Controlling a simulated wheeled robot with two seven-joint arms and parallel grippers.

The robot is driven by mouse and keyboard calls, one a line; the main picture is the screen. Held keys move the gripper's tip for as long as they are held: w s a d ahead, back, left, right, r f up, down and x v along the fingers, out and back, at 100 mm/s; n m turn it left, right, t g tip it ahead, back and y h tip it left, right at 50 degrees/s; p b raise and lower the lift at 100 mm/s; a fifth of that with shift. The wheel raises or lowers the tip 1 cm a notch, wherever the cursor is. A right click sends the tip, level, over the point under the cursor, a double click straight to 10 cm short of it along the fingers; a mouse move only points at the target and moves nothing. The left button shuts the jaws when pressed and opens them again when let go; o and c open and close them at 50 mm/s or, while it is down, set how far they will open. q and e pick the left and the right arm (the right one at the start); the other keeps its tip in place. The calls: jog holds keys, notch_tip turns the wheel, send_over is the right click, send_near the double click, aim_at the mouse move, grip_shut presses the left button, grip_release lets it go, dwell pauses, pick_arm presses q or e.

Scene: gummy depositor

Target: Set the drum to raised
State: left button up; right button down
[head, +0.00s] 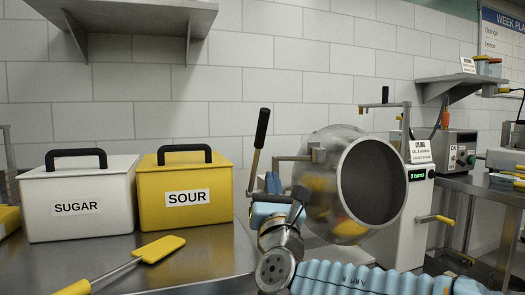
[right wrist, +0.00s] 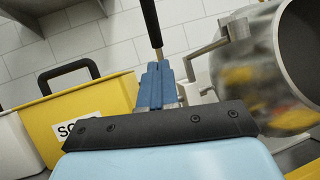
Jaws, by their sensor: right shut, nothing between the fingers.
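The steel drum (head: 325,180) hangs in front of its white machine housing (head: 410,205), its round open mouth facing right and toward me. Red and yellow colours show on its side. It also shows in the right wrist view (right wrist: 248,75). A lever with a black handle (head: 262,128) stands upright, slightly tilted, left of the drum. In the right wrist view the lever (right wrist: 151,24) rises just beyond my fingertips. My right gripper (head: 272,183) is shut and empty near the lever's lower shaft; I cannot tell whether they touch. My left gripper is not in view.
A white SUGAR bin (head: 78,225) and a yellow SOUR bin (head: 185,215) stand on the steel counter at left. A yellow spatula (head: 160,248) lies before them. A shelf hangs above the bins.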

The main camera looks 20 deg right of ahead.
jog(key=p, duration=0.4)
send_near(261, 139)
jog(key=shift+n+y, duration=0.3)
jog(key=shift+n, duration=0.1)
jog(key=x, duration=0.6)
jog(key=shift+s+d, duration=0.1)
jog(key=shift+w+d+r+p, duration=0.2)
jog(key=shift+w+p, duration=0.1)
jog(key=shift+w, duration=0.15)
jog(key=shift+a, duration=0.1)
